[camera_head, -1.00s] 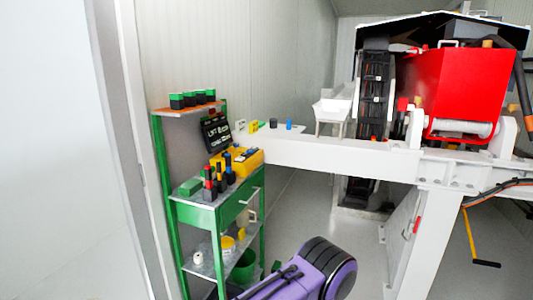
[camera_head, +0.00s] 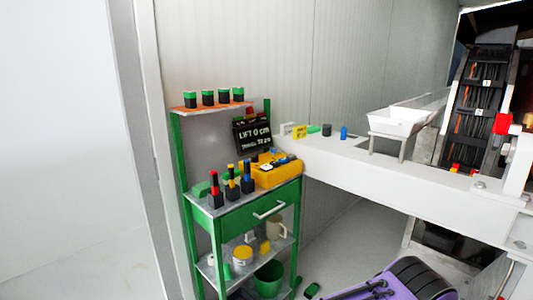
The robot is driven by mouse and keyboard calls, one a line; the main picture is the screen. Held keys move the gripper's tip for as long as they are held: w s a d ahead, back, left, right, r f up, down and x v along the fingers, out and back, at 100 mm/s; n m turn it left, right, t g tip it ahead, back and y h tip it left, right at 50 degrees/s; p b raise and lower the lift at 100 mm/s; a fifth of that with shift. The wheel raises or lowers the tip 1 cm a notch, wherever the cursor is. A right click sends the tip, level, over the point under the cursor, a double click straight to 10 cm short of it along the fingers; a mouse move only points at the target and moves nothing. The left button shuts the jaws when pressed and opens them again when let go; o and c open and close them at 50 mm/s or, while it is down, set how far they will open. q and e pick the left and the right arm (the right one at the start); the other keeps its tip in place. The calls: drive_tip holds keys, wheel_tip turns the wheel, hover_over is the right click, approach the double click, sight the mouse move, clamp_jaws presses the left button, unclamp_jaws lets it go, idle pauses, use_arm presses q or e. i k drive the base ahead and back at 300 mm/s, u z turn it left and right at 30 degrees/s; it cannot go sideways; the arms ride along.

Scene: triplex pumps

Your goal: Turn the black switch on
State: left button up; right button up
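A small black cylindrical knob (camera_head: 327,130) stands on the top of the long white beam (camera_head: 400,178). It is the black piece there that may be the switch; its on or off position cannot be told at this size. A blue knob (camera_head: 344,133) stands just right of it. A small green piece (camera_head: 313,129) and a yellow tag (camera_head: 299,132) are just left of it. Neither of my grippers shows in the view.
A green shelf unit (camera_head: 190,245) with an open drawer-top, a yellow bin (camera_head: 275,176) and several bottles stands left of the beam. A purple and black object (camera_head: 400,283) is on the floor at bottom. A white tray (camera_head: 397,122) stands on the beam.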

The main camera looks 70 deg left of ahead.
sight(254, 159)
drive_tip(key=u, duration=0.65)
drive_tip(key=i, duration=1.15)
drive_tip(key=u, duration=1.05)
